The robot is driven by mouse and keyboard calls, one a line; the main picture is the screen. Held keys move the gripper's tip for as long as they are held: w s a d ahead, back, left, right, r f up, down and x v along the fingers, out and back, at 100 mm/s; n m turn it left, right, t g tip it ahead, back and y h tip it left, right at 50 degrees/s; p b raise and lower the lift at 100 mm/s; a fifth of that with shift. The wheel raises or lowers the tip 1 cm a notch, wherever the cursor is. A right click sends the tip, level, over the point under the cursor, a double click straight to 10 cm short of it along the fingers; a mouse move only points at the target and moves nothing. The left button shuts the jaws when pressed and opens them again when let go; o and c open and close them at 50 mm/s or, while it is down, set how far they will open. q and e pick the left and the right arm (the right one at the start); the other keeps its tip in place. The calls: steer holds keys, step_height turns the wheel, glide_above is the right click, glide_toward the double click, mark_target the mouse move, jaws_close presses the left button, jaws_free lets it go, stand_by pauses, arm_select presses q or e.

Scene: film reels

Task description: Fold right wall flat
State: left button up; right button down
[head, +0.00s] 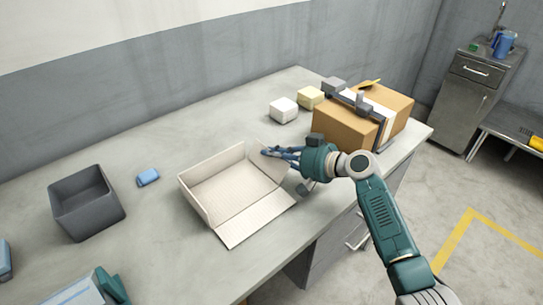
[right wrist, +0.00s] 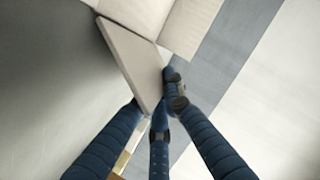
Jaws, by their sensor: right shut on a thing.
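A shallow cream carton (head: 232,195) lies open on the table. Its left and back walls stand up, and its front flap (head: 255,218) lies flat on the table. Its right wall (head: 266,168) tilts outward beside my right gripper (head: 270,152). In the right wrist view the wall (right wrist: 135,58) runs as a pale panel between the dark blue fingers of my right gripper (right wrist: 157,100), which are shut on its edge. The fingers and palm hide part of this wall in the head view.
A taped brown box (head: 352,128) stands close behind and right of my right gripper. White (head: 283,110) and yellow (head: 310,97) blocks sit at the back. A grey bin (head: 86,205) and a small blue item (head: 148,177) are left of the carton. The table's front edge is near the flap.

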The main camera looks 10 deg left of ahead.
steer(key=c, duration=1.9)
jaws_free()
steer(key=shift+o, duration=0.2)
steer(key=v, duration=1.2)
steer(key=shift+s, duration=0.1)
